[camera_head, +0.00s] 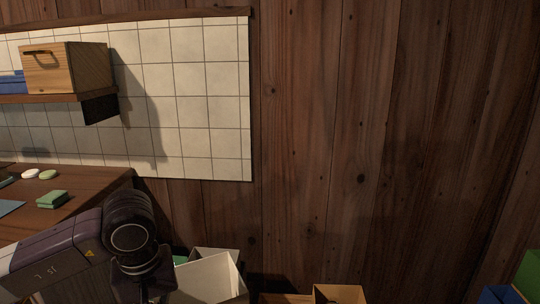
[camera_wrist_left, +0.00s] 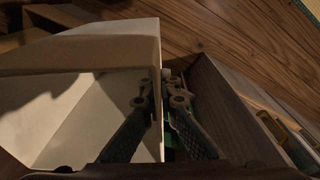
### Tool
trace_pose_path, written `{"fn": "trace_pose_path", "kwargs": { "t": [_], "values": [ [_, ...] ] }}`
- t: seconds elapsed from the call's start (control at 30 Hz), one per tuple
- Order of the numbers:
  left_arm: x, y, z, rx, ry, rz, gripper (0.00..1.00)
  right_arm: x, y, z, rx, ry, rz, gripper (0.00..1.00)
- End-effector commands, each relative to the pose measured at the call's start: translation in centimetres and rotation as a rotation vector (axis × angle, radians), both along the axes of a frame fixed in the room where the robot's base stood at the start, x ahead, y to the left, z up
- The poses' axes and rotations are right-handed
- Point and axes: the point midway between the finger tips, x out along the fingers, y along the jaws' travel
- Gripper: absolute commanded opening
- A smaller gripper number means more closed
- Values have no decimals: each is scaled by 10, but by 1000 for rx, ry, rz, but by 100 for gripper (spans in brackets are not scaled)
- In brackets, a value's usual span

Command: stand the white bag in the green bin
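The white bag (camera_head: 207,279) is low in the head view, below and right of my left wrist, its lower part cut off by the frame. Its open top and pale walls fill the left of the left wrist view (camera_wrist_left: 88,60). My left gripper (camera_wrist_left: 162,88) straddles the bag's right wall, one finger inside and one outside. The fingertips come close together on that wall, so it looks shut on it. A green piece (camera_head: 529,272) shows at the head view's bottom right corner; I cannot tell if it is the green bin. My right gripper is not in view.
Brown open boxes (camera_head: 340,293) stand right of the bag. A dark-walled container (camera_wrist_left: 222,105) is right of the fingers. A blue thing (camera_head: 500,295) is at bottom right. The wooden counter (camera_head: 85,205) holds a green sponge (camera_head: 52,199). A wooden wall closes off the back.

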Motion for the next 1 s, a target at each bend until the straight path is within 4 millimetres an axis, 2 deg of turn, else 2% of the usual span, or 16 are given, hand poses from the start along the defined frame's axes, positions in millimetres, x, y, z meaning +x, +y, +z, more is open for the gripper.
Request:
{"fn": "trace_pose_path", "kwargs": {
  "t": [0.1, 0.27, 0.3, 0.67, 0.83, 1.0],
  "values": [
    [-8, -9, -2, 0, -1, -210, 0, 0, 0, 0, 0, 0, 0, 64],
    [-18, -20, -4, -1, 1, -465, 0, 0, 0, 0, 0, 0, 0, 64],
    [-18, -19, 9, -1, -1, -457, 0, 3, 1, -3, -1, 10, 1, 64],
    [-26, -20, 64, -1, -1, -450, 0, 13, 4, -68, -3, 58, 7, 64],
    [-30, -20, 91, -2, 1, -450, 0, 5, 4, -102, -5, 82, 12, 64],
    [-35, -19, 118, -1, 2, -449, 0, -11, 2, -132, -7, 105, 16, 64]
  ]
}}
